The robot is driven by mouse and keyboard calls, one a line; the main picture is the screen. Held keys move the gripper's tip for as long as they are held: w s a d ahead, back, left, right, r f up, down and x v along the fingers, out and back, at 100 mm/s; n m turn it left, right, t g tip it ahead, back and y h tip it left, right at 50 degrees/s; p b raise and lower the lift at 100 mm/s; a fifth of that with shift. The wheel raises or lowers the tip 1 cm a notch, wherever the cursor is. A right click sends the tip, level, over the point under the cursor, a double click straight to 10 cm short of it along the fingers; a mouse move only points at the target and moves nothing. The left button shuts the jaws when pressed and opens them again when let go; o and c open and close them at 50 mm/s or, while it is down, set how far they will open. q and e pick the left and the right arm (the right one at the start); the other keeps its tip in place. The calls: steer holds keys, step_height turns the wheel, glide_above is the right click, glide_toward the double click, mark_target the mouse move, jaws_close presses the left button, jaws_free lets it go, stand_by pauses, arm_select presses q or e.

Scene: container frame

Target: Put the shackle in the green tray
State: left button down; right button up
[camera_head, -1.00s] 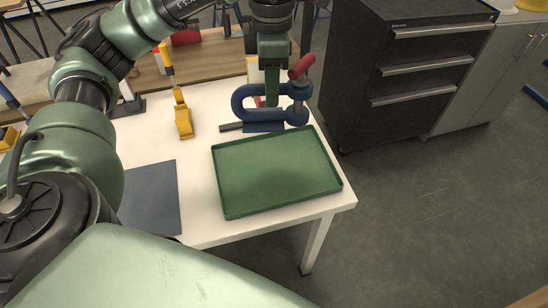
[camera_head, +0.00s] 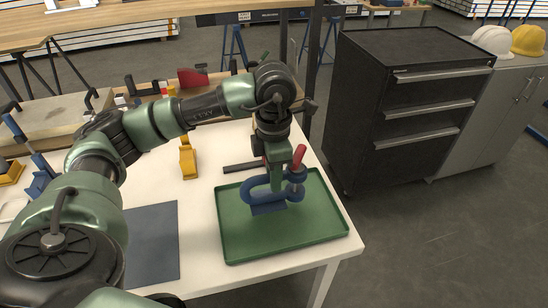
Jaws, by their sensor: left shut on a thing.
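The shackle (camera_head: 257,191) is a blue bow with a red pin end, seen over the back part of the green tray (camera_head: 290,245). My left gripper (camera_head: 274,178) points down from above and is shut on the shackle; its fingertips are partly hidden behind the shackle. I cannot tell whether the shackle touches the tray floor or hangs just above it. The tray lies flat at the right end of the white table and holds nothing else that I can see. My right gripper is not in view.
A dark grey mat (camera_head: 150,245) lies left of the tray. A yellow tool (camera_head: 187,160) and a dark bar (camera_head: 243,167) lie behind the tray. A black drawer cabinet (camera_head: 400,110) stands right of the table, with open floor in front.

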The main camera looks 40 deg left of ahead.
mark_target(274, 194)
arm_select(q)
steer(key=shift+w+f, duration=0.1)
steer(key=shift+f, duration=2.5)
steer(key=shift+f, duration=0.1)
steer(key=c, duration=1.3)
jaws_free()
steer(key=shift+o, duration=0.2)
steer(key=shift+p, duration=0.3)
steer(key=shift+r, duration=0.55)
step_height(274, 194, up, 11)
steer(key=shift+r+b, duration=0.1)
steer(key=shift+b, duration=0.7)
